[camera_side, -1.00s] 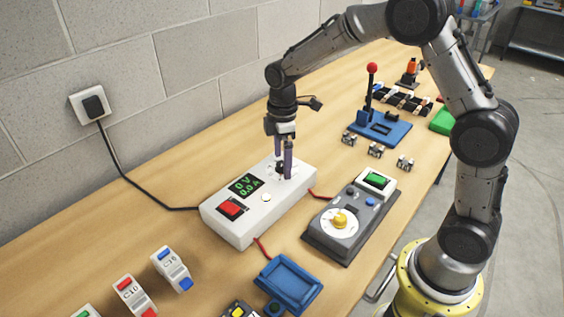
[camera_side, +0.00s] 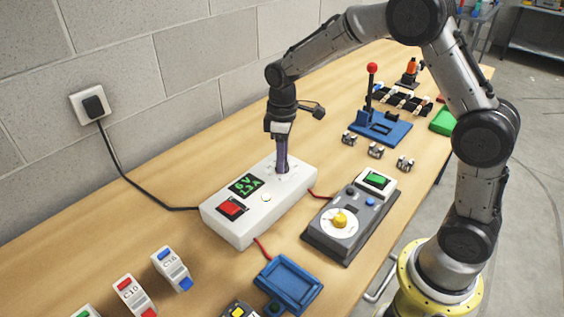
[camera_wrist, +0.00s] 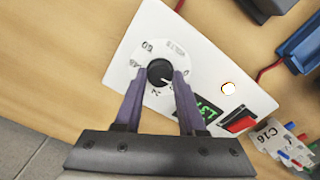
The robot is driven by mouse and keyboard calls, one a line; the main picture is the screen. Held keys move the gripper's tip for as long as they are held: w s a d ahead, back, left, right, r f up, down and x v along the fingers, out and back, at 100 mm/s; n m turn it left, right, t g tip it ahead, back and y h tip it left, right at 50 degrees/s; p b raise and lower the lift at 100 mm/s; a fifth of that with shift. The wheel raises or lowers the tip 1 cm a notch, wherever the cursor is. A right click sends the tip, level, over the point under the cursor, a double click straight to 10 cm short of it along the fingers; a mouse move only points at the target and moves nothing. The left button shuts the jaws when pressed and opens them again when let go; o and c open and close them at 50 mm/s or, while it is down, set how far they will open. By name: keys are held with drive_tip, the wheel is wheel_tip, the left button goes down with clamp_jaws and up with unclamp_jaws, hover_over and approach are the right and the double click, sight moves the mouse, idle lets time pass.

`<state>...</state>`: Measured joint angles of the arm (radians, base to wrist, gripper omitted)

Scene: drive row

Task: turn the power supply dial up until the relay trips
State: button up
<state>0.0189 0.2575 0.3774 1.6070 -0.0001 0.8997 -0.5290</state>
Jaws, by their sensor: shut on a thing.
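The power supply (camera_side: 250,215) is a white box with a green display (camera_side: 246,185) and a red switch (camera_side: 232,208). In the side view the fingers hide the dial. A grey unit (camera_side: 325,240) with a yellow knob and green button stands to the right; I cannot tell whether it is the relay.
Red wires join the power supply to the grey unit and towards a blue tray (camera_side: 288,284) in front. Breakers (camera_side: 172,269) stand at the front left. A blue lever base (camera_side: 381,128) and small parts lie behind right. A black cable runs to the wall socket (camera_side: 92,104).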

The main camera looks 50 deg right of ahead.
drive_tip(key=m, duration=1.3)
drive_tip(key=o, duration=0.5)
drive_tip(key=shift+m, duration=0.7)
drive_tip(key=o, duration=1)
drive_tip(key=shift+r, duration=3.55)
drive_tip(key=shift+r+n, duration=0.6)
drive_tip(key=shift+n, duration=0.6)
drive_tip(key=shift+f, duration=2.95)
